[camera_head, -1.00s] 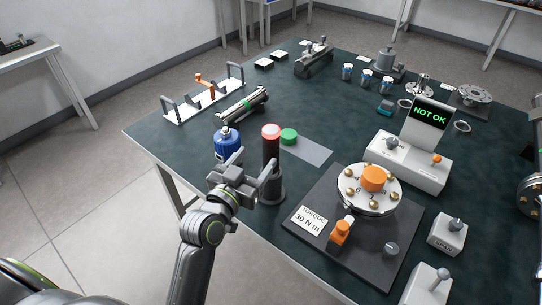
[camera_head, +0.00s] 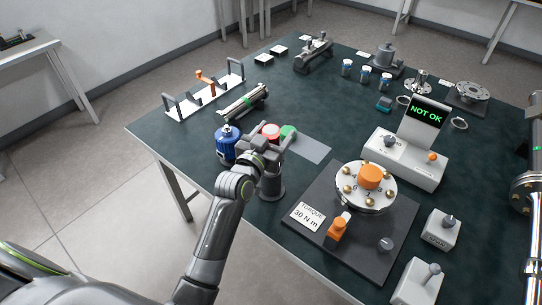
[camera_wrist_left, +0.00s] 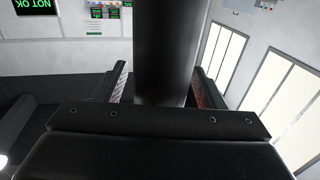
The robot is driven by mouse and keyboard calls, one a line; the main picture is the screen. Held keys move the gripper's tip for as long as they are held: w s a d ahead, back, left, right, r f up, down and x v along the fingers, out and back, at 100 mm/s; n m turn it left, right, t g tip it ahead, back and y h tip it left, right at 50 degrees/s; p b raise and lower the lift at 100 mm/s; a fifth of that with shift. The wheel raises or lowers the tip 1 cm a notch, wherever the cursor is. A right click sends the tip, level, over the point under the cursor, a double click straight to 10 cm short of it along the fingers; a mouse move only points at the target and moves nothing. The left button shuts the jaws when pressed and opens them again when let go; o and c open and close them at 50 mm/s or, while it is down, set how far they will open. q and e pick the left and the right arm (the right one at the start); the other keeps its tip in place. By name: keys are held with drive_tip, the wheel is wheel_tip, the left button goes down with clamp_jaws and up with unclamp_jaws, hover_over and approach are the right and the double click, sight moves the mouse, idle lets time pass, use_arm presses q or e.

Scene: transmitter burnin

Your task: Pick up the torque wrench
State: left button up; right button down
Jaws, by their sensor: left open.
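I take the torque wrench to be the dark upright handle with a red cap (camera_head: 270,131), standing in a dark cylindrical holder (camera_head: 271,187) near the table's front left. My left gripper (camera_head: 272,148) is at the handle just below the cap, with its jaws open on either side of it. In the left wrist view the dark shaft (camera_wrist_left: 166,50) stands between the two fingers; contact cannot be made out. The gripper hides most of the handle in the head view. My right gripper is not in view; part of my right arm shows at the right edge.
A blue canister (camera_head: 227,145) stands close left of the gripper, and a green round piece (camera_head: 288,133) just behind it. Right are a dark plate (camera_head: 318,238) with an orange-topped flange (camera_head: 370,178) and a display (camera_head: 427,114) reading NOT OK. A rack (camera_head: 188,106) stands back left.

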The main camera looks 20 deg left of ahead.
use_arm(q)
drive_tip(key=c, duration=1.1)
drive_tip(key=shift+r, duration=0.1)
